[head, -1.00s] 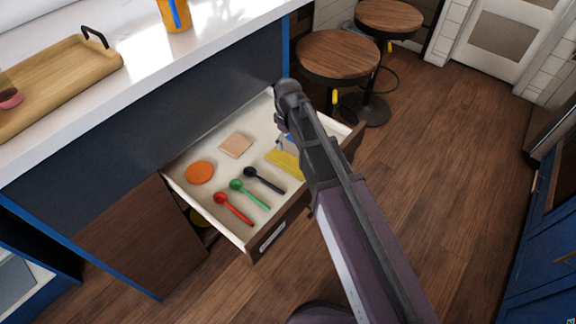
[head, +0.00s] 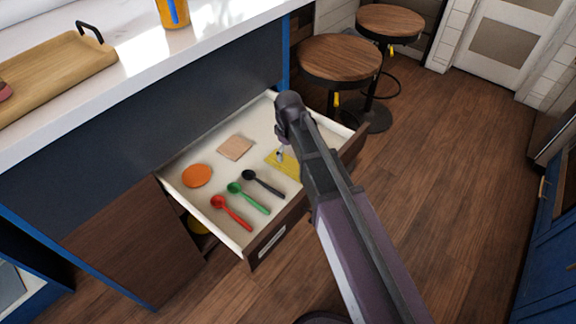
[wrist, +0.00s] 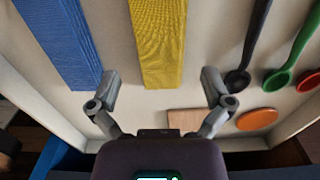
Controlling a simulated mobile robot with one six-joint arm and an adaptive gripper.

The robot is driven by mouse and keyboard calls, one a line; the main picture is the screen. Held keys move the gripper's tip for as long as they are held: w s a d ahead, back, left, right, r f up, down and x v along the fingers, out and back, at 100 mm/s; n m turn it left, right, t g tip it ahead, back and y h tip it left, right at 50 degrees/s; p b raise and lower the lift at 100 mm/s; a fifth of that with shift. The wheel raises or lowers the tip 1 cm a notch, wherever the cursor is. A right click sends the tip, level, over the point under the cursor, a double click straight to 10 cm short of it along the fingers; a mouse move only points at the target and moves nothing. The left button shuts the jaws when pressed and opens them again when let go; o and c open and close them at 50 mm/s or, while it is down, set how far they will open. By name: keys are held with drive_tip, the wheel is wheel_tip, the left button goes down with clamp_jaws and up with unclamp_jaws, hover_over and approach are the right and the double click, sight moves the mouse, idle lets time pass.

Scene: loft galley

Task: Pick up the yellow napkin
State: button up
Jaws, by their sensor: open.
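The yellow napkin (head: 284,163) lies flat in the open drawer, to the right of the black spoon, and my arm partly covers it in the head view. In the wrist view the yellow napkin (wrist: 158,40) is a long folded strip reaching between my fingertips. My gripper (wrist: 160,82) is open, with one finger on each side of the napkin's near end, and holds nothing. In the head view my gripper (head: 281,154) is over the drawer, mostly hidden by my arm. I cannot tell how far above the napkin the fingertips are.
The open drawer (head: 205,220) also holds black (head: 264,184), green (head: 250,198) and red (head: 233,213) spoons, an orange disc (head: 197,176) and a tan square (head: 235,147). A blue cloth (wrist: 62,40) lies left of the napkin in the wrist view. Stools (head: 340,58) stand behind.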

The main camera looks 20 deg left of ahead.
sight(288, 163)
drive_tip(key=shift+f, duration=0.1)
drive_tip(key=shift+f+b, duration=2.5)
drive_tip(key=shift+b, duration=0.15)
drive_tip(key=c, duration=0.9)
